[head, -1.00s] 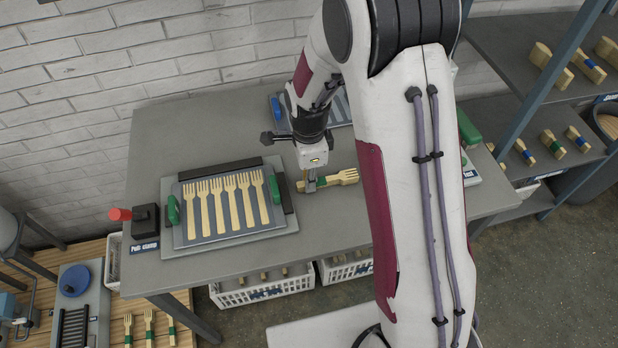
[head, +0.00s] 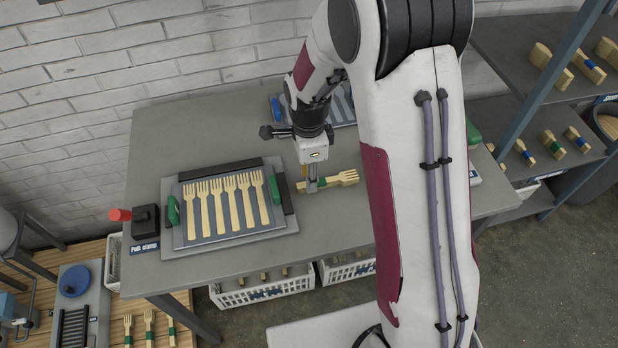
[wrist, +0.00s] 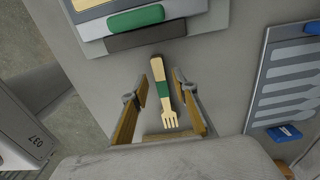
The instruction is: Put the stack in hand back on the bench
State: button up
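The stack of wooden forks (head: 343,178) with a green band lies on the grey bench (head: 240,292), right of the tray of forks. It also shows in the wrist view (wrist: 160,80), tines toward the camera. My gripper (head: 312,189) is above the stack's left part in the head view. In the wrist view my gripper (wrist: 158,90) has its fingers apart on either side of the stack, with gaps to both, so it is open and holds nothing. The stack looks flat on the bench; its underside is hidden.
A press tray (head: 228,210) with several wooden forks and green handles is left of the gripper. A clamp with a red knob (head: 119,214) stands at its left. A blue-handled slotted tray (head: 276,108) lies behind. Bare bench lies in front of the stack.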

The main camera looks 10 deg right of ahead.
notch_tip(320, 180, up, 10)
dwell(0.6)
jog(key=shift+r, duration=0.1)
dwell(0.3)
jog(key=s+d+r+n+t, duration=0.2)
jog(key=s+r+n+t, duration=0.1)
jog(key=s+r+n, duration=0.7)
jog(key=s+d+r+n+t, duration=0.1)
jog(key=s+r+n, duration=0.1)
jog(key=s+n, duration=0.2)
jog(key=s+d+r+n+t, duration=0.1)
jog(key=s+r+n, duration=0.2)
jog(key=s, duration=0.5)
jog(key=shift+s+r+n+t, duration=0.2)
jog(key=shift+s+n+t, duration=0.1)
jog(key=shift+n, duration=0.2)
jog(key=shift+c, duration=0.3)
dwell(0.9)
